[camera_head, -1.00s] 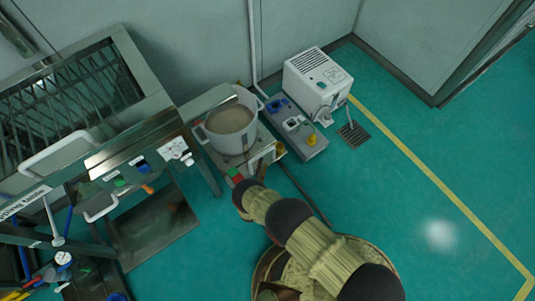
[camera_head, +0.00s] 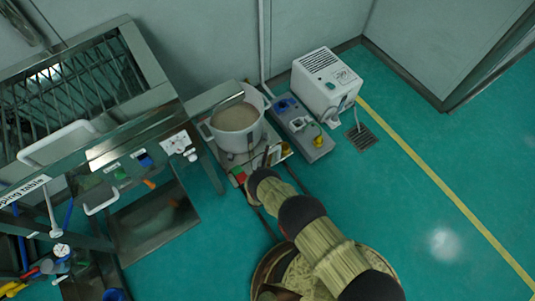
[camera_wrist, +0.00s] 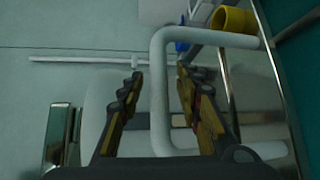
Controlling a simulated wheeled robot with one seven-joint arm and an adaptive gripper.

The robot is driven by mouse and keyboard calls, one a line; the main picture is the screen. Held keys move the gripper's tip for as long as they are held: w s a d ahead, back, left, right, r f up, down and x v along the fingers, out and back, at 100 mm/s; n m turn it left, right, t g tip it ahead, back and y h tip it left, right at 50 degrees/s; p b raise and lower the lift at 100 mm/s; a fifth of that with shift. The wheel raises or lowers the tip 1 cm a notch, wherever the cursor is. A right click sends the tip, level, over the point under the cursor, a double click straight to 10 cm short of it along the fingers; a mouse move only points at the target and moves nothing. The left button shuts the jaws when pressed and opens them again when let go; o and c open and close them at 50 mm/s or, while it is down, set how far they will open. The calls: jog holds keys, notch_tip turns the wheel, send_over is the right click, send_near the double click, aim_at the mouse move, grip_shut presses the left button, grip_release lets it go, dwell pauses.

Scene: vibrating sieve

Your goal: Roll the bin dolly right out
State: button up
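The bin dolly (camera_head: 238,172) is a low platform with red and green patches at its near edge, beside the steel table. A grey-white bin (camera_head: 236,142) full of beige powder stands upright on it. My gripper (camera_head: 271,157) is at the dolly's near right side, small and partly hidden by my arm in the head view. In the wrist view, a white looped handle (camera_wrist: 158,95) has one bar between the fingers of my gripper (camera_wrist: 159,72). The fingers appear apart, with a narrow gap on each side of the bar. The handle's link to the dolly is unclear.
A grey unit (camera_head: 304,127) and a white machine (camera_head: 327,82) stand close on the dolly's right. The steel table (camera_head: 158,99) with a white handle is on its left. Green floor (camera_head: 400,200) is free at the right, near a drain grate (camera_head: 362,137).

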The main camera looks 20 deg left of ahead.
jog(key=shift+c, duration=0.8)
grip_shut()
